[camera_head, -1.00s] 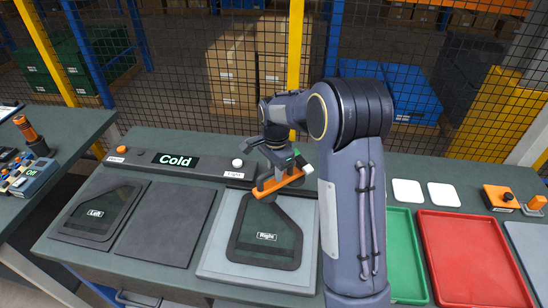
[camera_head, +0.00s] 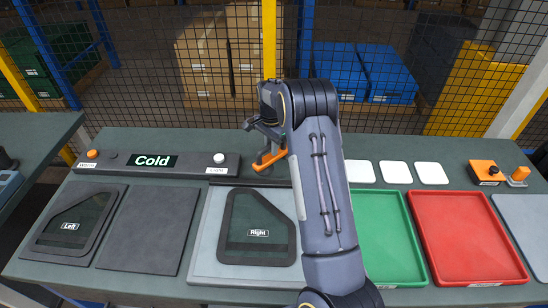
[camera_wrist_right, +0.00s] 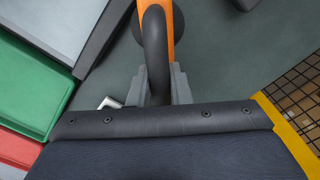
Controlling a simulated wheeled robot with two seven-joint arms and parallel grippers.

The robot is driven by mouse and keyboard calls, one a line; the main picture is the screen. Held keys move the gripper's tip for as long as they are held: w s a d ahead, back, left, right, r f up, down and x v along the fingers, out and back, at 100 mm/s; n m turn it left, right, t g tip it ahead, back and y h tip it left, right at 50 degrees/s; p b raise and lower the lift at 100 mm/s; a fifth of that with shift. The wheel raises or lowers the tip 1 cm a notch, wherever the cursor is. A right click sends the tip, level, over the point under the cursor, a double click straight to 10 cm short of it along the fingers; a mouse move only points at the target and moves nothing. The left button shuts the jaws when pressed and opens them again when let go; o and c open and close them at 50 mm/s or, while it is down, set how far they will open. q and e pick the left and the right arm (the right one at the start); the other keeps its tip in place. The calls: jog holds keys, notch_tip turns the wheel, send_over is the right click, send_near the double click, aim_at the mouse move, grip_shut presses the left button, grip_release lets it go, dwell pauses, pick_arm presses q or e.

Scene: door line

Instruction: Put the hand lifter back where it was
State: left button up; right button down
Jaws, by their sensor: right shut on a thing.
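The hand lifter (camera_head: 270,161) is orange with a black handle. In the head view it is above the back of the bench, right of the white button and behind the panel marked Right (camera_head: 258,228). My right gripper (camera_wrist_right: 160,85) is shut on the lifter's black handle (camera_wrist_right: 155,45); the orange body (camera_wrist_right: 171,20) shows beyond it in the wrist view. The lifter is apart from the Right panel, which lies on a pale grey plate (camera_head: 205,250). I cannot tell whether the lifter touches the bench. My left gripper is out of view.
A control bar marked Cold (camera_head: 205,163) runs along the back left. The panel marked Left (camera_head: 75,226) and a dark plate (camera_head: 150,228) lie left. Mesh fence stands behind.

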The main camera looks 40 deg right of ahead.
jog(key=shift+w+d+f, duration=0.3)
jog(key=shift+d+f, duration=0.35)
jog(key=shift+f, duration=0.15)
jog(key=shift+w+d+f+b, duration=0.1)
jog(key=shift+d+f+b, duration=0.1)
jog(key=shift+f+b, duration=1.25)
jog(key=shift+f, duration=0.3)
jog(key=shift+f, duration=0.2)
jog(key=c, duration=1.3)
grip_release()
jog(key=shift+c, duration=0.2)
jog(key=shift+r, duration=0.1)
